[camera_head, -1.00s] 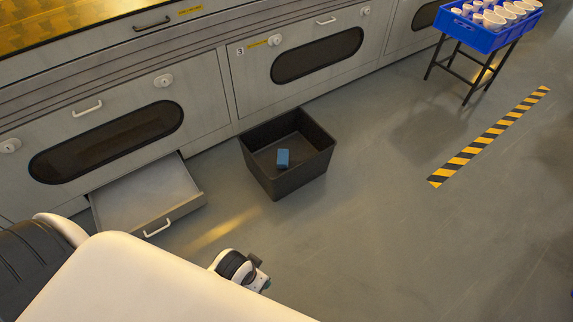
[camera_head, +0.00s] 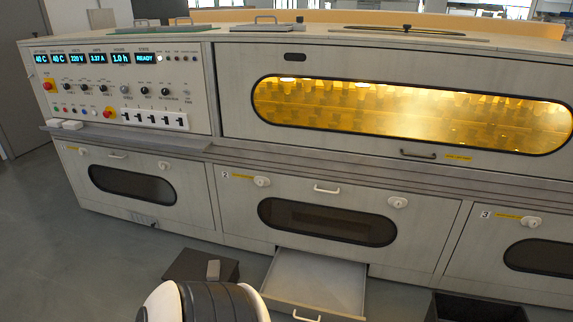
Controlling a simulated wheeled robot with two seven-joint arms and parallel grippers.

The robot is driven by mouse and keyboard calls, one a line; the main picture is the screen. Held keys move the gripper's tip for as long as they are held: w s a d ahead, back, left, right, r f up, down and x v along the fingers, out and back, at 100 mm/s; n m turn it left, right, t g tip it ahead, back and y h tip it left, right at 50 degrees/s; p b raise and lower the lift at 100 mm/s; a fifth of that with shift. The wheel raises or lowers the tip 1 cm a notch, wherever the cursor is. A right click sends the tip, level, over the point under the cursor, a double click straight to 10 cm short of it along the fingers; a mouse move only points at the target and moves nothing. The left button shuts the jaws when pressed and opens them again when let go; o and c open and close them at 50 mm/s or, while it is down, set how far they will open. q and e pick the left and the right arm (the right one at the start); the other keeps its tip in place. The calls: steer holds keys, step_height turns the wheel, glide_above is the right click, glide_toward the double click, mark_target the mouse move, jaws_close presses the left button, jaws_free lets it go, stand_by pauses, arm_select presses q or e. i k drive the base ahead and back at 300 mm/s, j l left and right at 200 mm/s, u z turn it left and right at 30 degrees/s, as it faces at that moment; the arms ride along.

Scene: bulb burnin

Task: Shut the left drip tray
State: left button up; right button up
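A drip tray (camera_head: 318,278) is pulled out at floor level under the door marked 2 (camera_head: 335,190). It is a shallow grey drawer, and it looks empty. Its light bar handle (camera_head: 306,316) is on the front edge, close to the bottom of the picture. Below the leftmost door (camera_head: 130,188), the base shows no pulled-out tray, only a small dark detail (camera_head: 143,217) that is hard to make out. Neither of my grippers is in view; only a white and black part of my own arm shows at the bottom.
A dark box (camera_head: 182,265) with a small grey item stands on the floor left of the tray. The black bin (camera_head: 475,309) is at the lower right. The control panel (camera_head: 130,85) and a glowing window (camera_head: 410,112) are above. Floor at far left is clear.

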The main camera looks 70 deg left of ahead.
mark_target(318, 288)
steer(key=u, duration=1.9)
